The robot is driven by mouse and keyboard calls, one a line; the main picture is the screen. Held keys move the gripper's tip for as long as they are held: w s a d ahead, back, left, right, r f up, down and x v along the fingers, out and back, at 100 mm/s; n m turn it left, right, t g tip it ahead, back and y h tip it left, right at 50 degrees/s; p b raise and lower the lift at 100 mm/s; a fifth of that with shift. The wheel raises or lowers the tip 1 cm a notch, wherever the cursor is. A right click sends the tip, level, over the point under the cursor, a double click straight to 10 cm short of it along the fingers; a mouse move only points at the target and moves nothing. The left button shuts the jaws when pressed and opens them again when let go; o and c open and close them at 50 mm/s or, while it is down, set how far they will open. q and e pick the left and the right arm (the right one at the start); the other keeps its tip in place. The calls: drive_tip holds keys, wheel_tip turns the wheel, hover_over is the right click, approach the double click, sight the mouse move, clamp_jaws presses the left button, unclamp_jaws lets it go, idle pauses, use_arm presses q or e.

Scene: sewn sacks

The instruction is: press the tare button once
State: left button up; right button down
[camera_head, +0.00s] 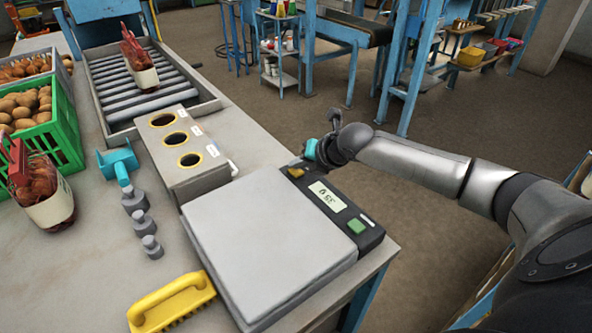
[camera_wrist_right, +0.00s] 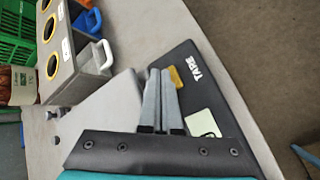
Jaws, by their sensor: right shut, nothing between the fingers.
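The scale (camera_head: 265,240) stands at the table's right edge, with a pale flat platform and a dark control strip along its right side. The strip holds a lit display (camera_head: 327,197), a green button (camera_head: 356,226) and a yellow button (camera_head: 295,173) at its far end. In the right wrist view the word TARE is printed beside the yellow button (camera_wrist_right: 174,77). My right gripper (camera_wrist_right: 161,71) is shut and empty, its fingertips beside the yellow button; I cannot tell whether they touch it. In the head view my right gripper (camera_head: 303,162) partly covers that end. My left gripper is not in view.
A grey block with three yellow-rimmed holes (camera_head: 181,150) stands just behind the scale. Grey weights (camera_head: 140,222), a teal scoop (camera_head: 118,162) and a yellow brush (camera_head: 171,302) lie left of it. A green crate (camera_head: 62,135) and roller conveyor (camera_head: 130,90) are farther off.

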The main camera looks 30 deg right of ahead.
sight(298, 174)
drive_tip(key=shift+f, duration=0.4)
idle(0.6)
drive_tip(key=shift+r+p, duration=0.85)
drive_tip(key=shift+r, duration=0.05)
drive_tip(key=shift+r, duration=0.1)
wheel_tip(298, 174, up, 5)
drive_tip(key=p, duration=0.5)
idle(0.4)
